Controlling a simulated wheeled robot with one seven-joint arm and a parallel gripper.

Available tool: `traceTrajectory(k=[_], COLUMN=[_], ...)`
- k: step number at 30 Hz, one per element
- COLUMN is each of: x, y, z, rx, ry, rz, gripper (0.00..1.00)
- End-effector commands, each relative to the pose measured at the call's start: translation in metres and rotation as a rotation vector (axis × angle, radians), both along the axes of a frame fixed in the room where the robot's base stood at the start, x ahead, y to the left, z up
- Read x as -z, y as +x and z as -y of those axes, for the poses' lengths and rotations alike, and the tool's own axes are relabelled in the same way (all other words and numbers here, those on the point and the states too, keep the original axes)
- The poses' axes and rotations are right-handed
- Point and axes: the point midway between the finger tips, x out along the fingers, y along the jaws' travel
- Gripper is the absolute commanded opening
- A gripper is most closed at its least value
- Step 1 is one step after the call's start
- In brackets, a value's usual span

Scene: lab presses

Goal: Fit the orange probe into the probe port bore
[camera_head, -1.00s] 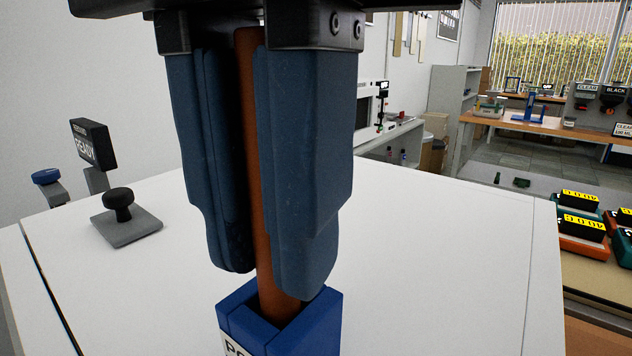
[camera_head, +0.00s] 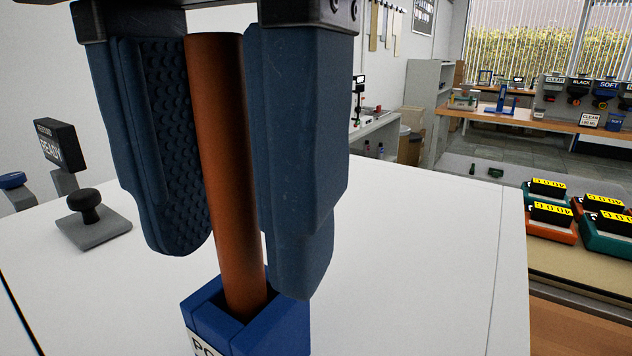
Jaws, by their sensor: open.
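The orange probe (camera_head: 222,150) stands in the blue probe port block (camera_head: 283,318) at the bottom middle, its lower end inside the block's square opening. It leans slightly, with its top to the left. How deep it sits in the bore is hidden by the block's walls. My gripper (camera_head: 240,265) is open around the probe, one blue finger on each side.
A white work surface (camera_head: 420,260) surrounds the port. A black knob on a grey base (camera_head: 88,215) and a READY display (camera_head: 58,145) stand at the left. Several devices with yellow labels (camera_head: 550,215) lie on a lower bench at the right. The white surface right of the port is clear.

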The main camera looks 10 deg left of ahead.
Motion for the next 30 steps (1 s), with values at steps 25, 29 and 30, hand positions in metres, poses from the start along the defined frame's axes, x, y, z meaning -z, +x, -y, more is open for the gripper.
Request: traceTrajectory(k=[25, 29, 30], x=[-0.118, -0.118, -0.118], y=[0.0, 0.0, 0.0], z=[0.0, 0.0, 0.0], rx=[0.0, 0.0, 0.0], ry=[0.0, 0.0, 0.001], rz=[0.001, 0.0, 0.001], gripper=[0.41, 0.41, 0.41])
